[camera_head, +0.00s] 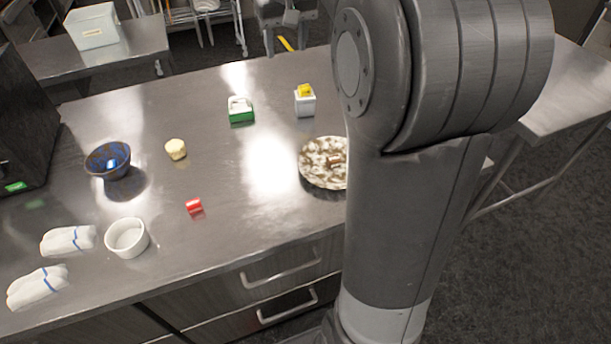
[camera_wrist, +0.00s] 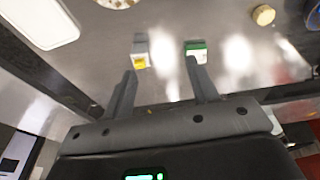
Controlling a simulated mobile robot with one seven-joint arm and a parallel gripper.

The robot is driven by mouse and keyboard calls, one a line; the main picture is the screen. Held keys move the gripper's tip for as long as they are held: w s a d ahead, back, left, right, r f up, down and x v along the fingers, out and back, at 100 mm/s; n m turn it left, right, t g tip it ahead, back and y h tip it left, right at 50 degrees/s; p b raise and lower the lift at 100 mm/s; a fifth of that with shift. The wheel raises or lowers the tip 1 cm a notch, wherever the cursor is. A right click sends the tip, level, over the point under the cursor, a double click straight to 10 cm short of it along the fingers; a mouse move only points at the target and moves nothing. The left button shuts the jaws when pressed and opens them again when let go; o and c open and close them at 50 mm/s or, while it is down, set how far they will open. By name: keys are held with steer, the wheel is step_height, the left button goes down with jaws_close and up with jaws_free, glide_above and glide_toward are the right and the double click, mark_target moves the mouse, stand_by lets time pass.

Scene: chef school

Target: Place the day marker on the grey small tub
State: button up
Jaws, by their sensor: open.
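No thing is clearly labelled as the day marker; a small red block (camera_head: 195,206) lies alone on the steel counter and may be it.
A patterned plate (camera_head: 312,168) is partly hidden by my arm. Bare counter lies around the red block.

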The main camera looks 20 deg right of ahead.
steer(key=s+a+f+t, duration=0.1)
steer(key=s+a+f, duration=0.1)
steer(key=s, duration=0.7)
steer(key=s+a+f+t, duration=0.1)
steer(key=s+a+f, duration=0.1)
steer(key=s+f, duration=0.3)
steer(key=s+a+f+t, duration=0.1)
steer(key=s+a+f, duration=0.2)
steer(key=s, duration=1)
steer(key=shift+s+f, duration=0.2)
steer(key=shift+s, duration=0.1)
